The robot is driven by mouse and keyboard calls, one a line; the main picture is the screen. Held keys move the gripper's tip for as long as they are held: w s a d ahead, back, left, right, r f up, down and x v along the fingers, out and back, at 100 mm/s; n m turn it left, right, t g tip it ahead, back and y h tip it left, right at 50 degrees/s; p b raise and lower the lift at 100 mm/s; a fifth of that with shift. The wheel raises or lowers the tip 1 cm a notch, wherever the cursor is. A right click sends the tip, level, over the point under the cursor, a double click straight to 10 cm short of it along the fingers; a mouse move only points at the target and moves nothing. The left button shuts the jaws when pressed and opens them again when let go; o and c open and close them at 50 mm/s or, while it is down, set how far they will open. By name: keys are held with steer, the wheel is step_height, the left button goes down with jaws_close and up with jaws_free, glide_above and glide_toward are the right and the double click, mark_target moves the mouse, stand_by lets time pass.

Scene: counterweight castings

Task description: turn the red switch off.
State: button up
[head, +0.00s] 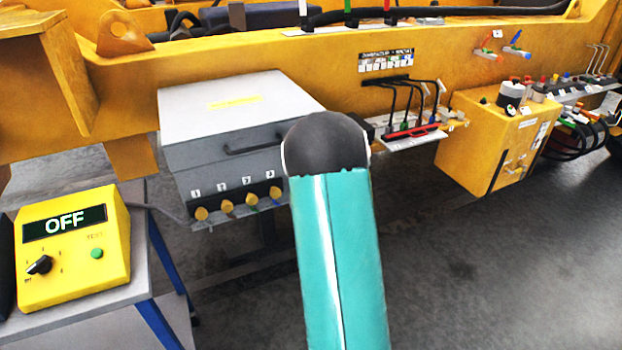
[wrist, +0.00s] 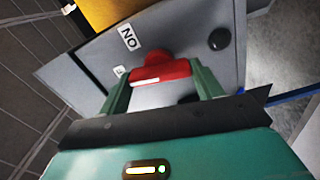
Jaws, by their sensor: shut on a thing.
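The red switch (wrist: 162,70) shows in the wrist view, standing out from a grey panel (wrist: 95,62). A white label (wrist: 129,38) beside it reads ON and appears turned over in the picture. My gripper (wrist: 161,82) has one green finger on each side of the red switch and is shut on it. Part of the switch's base is hidden behind the fingers and the gripper body. In the head view my teal arm reaches forward, and neither my gripper nor the red switch can be made out there.
A dark round knob (wrist: 219,39) sits on the same panel. In the head view, a yellow control box (head: 75,270) with an OFF display stands at left. A grey lidded box (head: 215,150) is left of my arm.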

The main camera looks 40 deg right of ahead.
steer(key=shift+n, duration=1)
steer(key=o, duration=1)
steer(key=shift+s, duration=0.1)
steer(key=v, duration=1.3)
steer(key=shift+s+a, duration=0.15)
steer(key=shift+s, duration=0.15)
